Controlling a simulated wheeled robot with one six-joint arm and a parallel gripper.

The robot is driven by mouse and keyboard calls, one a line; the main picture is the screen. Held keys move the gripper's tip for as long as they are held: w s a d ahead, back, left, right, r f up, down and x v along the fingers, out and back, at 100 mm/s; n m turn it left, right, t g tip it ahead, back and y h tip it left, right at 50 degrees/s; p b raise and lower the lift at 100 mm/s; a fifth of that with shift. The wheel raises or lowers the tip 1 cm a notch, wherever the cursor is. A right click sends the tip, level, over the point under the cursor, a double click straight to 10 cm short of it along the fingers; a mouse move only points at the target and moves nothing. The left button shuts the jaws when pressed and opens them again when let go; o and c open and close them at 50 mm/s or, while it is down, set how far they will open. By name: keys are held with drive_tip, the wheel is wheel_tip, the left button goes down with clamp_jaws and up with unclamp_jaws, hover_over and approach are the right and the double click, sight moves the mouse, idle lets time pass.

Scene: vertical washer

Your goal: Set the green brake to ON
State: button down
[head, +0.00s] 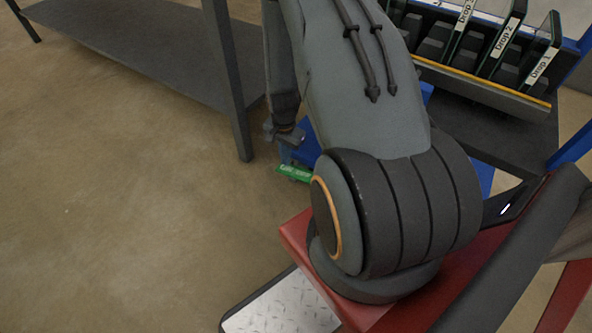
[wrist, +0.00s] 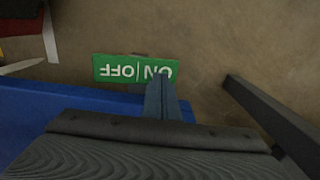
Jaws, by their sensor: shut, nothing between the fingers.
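The green brake (wrist: 112,68) is a flat rectangular plate marked ON and OFF. The lettering appears upside down in the wrist view, with ON at the right and OFF at the left. In the head view the brake (head: 291,173) is low, beside the blue structure. My gripper (wrist: 158,82) is shut and empty, its fingertips overlapping the lower edge of the plate near the ON lettering. I cannot tell whether they touch it. In the head view my gripper (head: 290,138) is just above the brake, partly hidden by my arm.
The blue structure (wrist: 28,112) lies along the brake's near side. A dark table (head: 150,50) with a leg (head: 228,80) stands to the left. A rack with Drop labels (head: 490,45) is at the upper right. Bare brown floor (head: 120,210) lies open at the left.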

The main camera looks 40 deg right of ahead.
sight(286, 168)
drive_tip(key=shift+r+p, duration=2)
drive_tip(key=shift+r, duration=0.65)
